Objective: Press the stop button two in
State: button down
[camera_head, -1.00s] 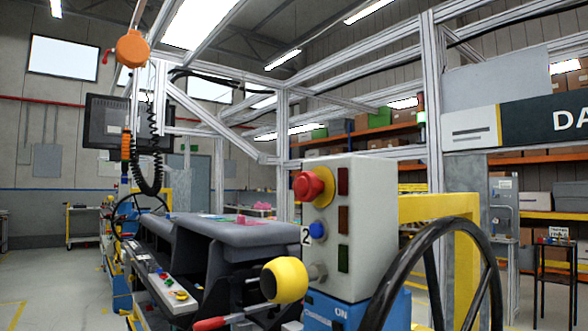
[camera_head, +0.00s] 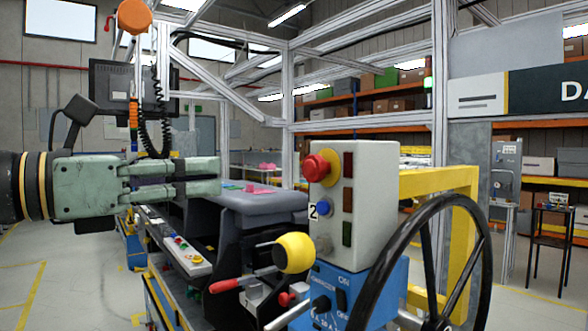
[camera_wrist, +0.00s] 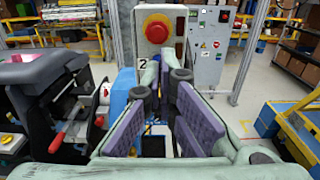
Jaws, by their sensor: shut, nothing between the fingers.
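The red stop button (camera_head: 316,166) sits on a yellow collar on the upper front of a grey box (camera_head: 375,185). A "2" label is below it, beside a small blue button (camera_head: 322,208). In the wrist view the red button (camera_wrist: 157,28) is beyond the fingertips, near the top centre, with the "2" below it. My gripper (camera_head: 219,177) reaches in from the left in the head view, fingers pointing right, at about the button's height. It is shut and empty. A clear gap shows between its tips and the button. The wrist view also shows my gripper (camera_wrist: 166,78).
A grey dashboard (camera_head: 255,200) lies behind. An orange hanging reel (camera_head: 135,16) with a coiled cable hangs at left.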

aim_at(311, 170)
jog(key=shift+d, duration=0.1)
jog(key=p+x, duration=0.5)
jog(key=x, duration=0.7)
jog(key=shift+w+d+r, duration=0.15)
jog(key=shift+w+d, duration=0.05)
jog(key=shift+d, duration=0.1)
jog(key=shift+w+d, duration=0.35)
jog(key=shift+d, duration=0.1)
jog(key=shift+s, duration=0.1)
